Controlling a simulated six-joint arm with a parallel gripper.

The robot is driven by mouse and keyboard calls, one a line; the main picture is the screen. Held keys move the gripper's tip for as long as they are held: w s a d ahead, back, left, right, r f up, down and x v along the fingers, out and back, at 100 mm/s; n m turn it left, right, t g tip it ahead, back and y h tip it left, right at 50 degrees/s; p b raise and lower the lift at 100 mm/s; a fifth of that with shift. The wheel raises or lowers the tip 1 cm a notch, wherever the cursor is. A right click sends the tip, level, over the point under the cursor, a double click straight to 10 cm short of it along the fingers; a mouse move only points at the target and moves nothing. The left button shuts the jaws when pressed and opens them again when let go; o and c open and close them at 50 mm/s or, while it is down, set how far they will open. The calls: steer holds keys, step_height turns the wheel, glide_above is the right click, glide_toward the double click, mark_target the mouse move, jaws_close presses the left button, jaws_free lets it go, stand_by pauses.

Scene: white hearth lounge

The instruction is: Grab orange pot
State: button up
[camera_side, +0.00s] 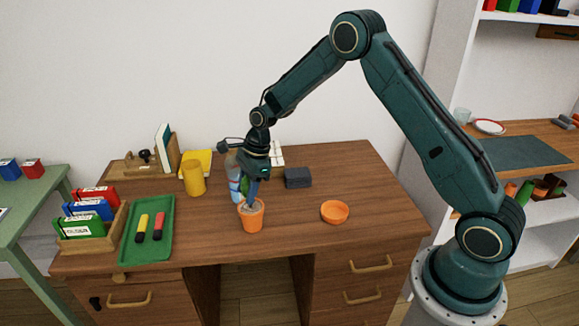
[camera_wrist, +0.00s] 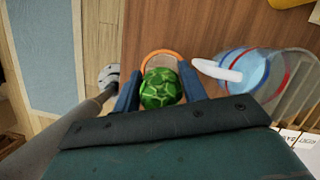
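The orange pot (camera_side: 252,220) stands upright on the brown desk, near its front edge, with greyish fill showing in its top. Its orange rim (camera_wrist: 158,53) shows in the wrist view just past my fingertips. My gripper (camera_side: 250,198) points down directly over the pot, with its fingertips at about rim height. In the wrist view my gripper (camera_wrist: 160,78) has its fingers apart, one on each side of a round green patterned plant (camera_wrist: 162,89). The plant fills most of the gap; whether the fingers touch it or the pot is hidden.
The desk between pot and bowl is clear.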

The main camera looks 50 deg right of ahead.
jaws_close()
steer(key=shift+r, duration=0.2)
step_height(320, 180, up, 20)
stand_by(0.7)
steer(key=shift+f, duration=0.15)
